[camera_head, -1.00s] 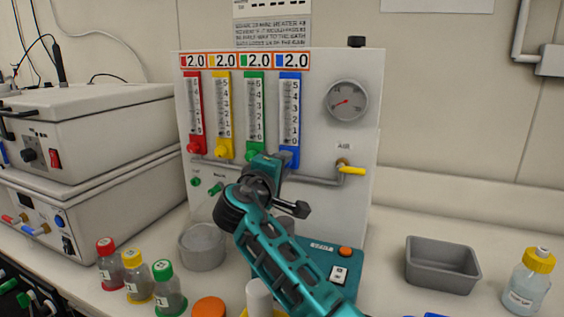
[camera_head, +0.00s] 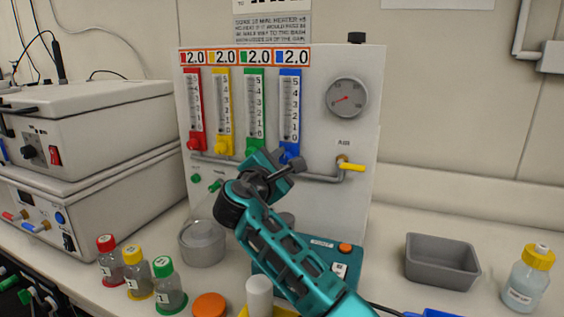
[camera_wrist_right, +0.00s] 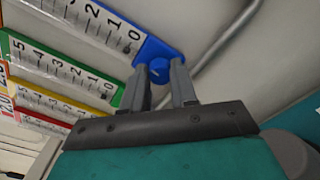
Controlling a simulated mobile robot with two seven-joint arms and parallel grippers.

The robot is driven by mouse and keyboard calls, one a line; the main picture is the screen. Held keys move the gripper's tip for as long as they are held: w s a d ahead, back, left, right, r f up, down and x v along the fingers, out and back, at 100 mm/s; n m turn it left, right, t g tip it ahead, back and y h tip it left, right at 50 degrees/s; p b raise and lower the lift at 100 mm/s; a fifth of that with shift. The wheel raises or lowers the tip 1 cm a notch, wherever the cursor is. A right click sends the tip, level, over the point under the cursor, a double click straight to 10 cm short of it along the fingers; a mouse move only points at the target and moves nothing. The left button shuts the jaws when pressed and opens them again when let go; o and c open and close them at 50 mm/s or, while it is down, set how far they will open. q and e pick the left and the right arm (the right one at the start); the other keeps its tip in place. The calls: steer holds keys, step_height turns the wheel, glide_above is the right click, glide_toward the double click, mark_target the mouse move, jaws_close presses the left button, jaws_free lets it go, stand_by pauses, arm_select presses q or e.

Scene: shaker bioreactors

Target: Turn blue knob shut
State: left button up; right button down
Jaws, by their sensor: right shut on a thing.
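The blue flowmeter (camera_head: 290,105) stands rightmost of the coloured flowmeters on the white panel. Its blue knob (camera_wrist_right: 158,70) shows between my right gripper's fingertips in the right wrist view. My right gripper (camera_wrist_right: 168,75) is shut on the knob, one finger on each side. In the head view the right gripper (camera_head: 284,160) reaches up to the foot of the blue flowmeter and partly hides the knob. My left gripper is not in view.
Red, yellow and green flowmeters (camera_head: 254,105) stand close to the left. A yellow-handled air valve (camera_head: 350,166) and a gauge (camera_head: 347,98) are to the right. Capped bottles (camera_head: 168,285) and a grey tray (camera_head: 441,261) stand on the bench.

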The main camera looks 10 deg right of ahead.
steer(key=shift+n, duration=1)
steer(key=c, duration=0.9)
jaws_free()
steer(key=b+v, duration=0.1)
steer(key=v, duration=1.2)
